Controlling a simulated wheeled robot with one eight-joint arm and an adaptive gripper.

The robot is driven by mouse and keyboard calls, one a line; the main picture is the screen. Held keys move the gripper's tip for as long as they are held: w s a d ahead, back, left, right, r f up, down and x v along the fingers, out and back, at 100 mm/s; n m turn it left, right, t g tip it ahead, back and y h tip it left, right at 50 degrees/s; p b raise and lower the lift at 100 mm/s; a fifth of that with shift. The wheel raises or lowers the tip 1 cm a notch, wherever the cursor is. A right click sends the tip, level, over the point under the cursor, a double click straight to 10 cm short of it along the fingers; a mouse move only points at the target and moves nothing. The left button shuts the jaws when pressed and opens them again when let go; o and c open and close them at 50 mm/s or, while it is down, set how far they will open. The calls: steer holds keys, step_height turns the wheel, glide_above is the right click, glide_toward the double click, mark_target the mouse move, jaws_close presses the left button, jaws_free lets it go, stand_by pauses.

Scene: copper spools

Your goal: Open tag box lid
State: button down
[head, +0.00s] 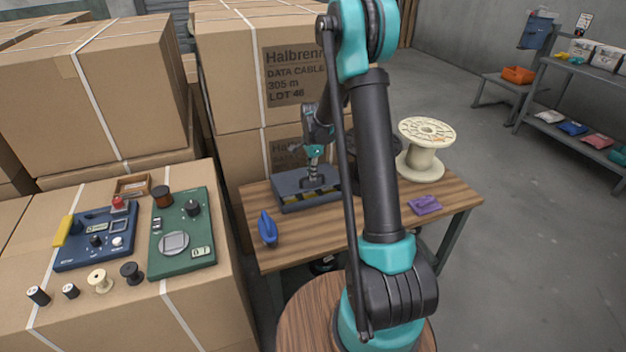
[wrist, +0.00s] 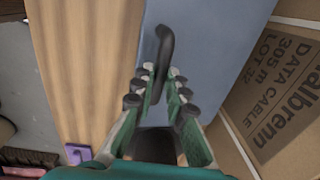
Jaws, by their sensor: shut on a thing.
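The tag box (head: 283,184) is a low blue-grey box on the wooden table. Yellow patches show along its near side; I cannot tell how far the lid is open. In the wrist view the flat blue-grey lid (wrist: 215,40) fills the middle and has a dark curved handle (wrist: 164,42). My gripper (head: 313,176) is over the box, pointing down. In the wrist view its green-sided fingers (wrist: 158,82) are on both sides of the handle, shut on it. The part of the handle between the fingers is partly hidden.
On the wooden table (head: 270,210) are a blue object (head: 267,229), a purple object (head: 426,204) and a cream spool (head: 424,145). Stacked cartons (head: 232,75) stand close behind the box. Devices and small spools lie on a carton at left.

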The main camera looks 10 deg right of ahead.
steer(key=w+a+r, duration=0.2)
steer(key=w+r, duration=0.5)
steer(key=w, duration=0.2)
steer(key=w+a, duration=0.2)
steer(key=w, duration=1)
steer(key=shift+w+a+r, duration=0.2)
steer(key=shift+w, duration=0.05)
steer(key=c, duration=1.5)
jaws_free()
steer(key=shift+c, duration=0.2)
step_height(320, 180, up, 12)
steer(key=shift+s, duration=0.35)
